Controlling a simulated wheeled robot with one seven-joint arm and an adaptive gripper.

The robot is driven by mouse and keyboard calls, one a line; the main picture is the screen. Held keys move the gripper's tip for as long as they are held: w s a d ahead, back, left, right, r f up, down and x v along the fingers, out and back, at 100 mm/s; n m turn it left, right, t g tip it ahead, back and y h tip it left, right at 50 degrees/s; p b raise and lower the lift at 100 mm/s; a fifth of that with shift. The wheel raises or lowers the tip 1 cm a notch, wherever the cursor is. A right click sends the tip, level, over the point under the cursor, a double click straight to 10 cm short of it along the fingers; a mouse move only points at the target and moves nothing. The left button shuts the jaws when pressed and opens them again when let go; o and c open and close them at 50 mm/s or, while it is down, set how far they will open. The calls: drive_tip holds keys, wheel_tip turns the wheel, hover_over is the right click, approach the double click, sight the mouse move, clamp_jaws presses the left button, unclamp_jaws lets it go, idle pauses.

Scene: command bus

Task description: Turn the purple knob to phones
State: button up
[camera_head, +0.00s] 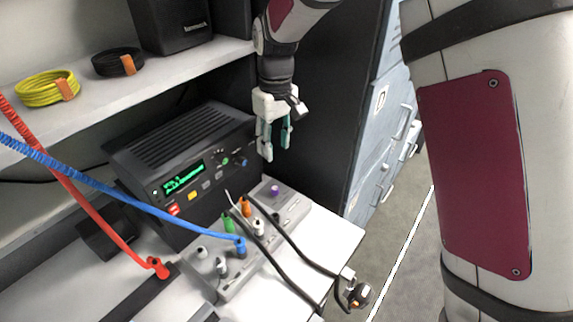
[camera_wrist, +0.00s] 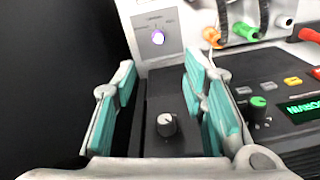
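The small purple knob (camera_head: 275,190) sits on the right part of the light grey switch panel (camera_head: 292,211). In the wrist view the purple knob (camera_wrist: 158,38) shows near the top with a bright highlight and small labels around it that I cannot read. Which way it points is not clear. My gripper (camera_head: 273,150) hangs above and behind the panel, near the radio's right side. In the wrist view my gripper (camera_wrist: 160,72) has its two teal-padded fingers apart, with nothing between them. The purple knob lies beyond the fingertips, apart from them.
The black radio (camera_head: 183,145) with a green display stands left of my gripper; its dark knob (camera_wrist: 166,124) shows between the fingers. Orange (camera_head: 244,207), green (camera_head: 229,223) and blue plugs (camera_head: 240,247) with cables crowd the panel. A dark cabinet side (camera_head: 310,90) stands behind my gripper.

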sight(275, 188)
drive_tip(key=f, duration=1)
drive_tip(key=f+p, duration=0.1)
drive_tip(key=f, duration=0.4)
drive_tip(key=shift+w+a, duration=0.25)
drive_tip(key=shift+a, duration=0.05)
drive_tip(key=shift+c, duration=0.3)
clamp_jaws()
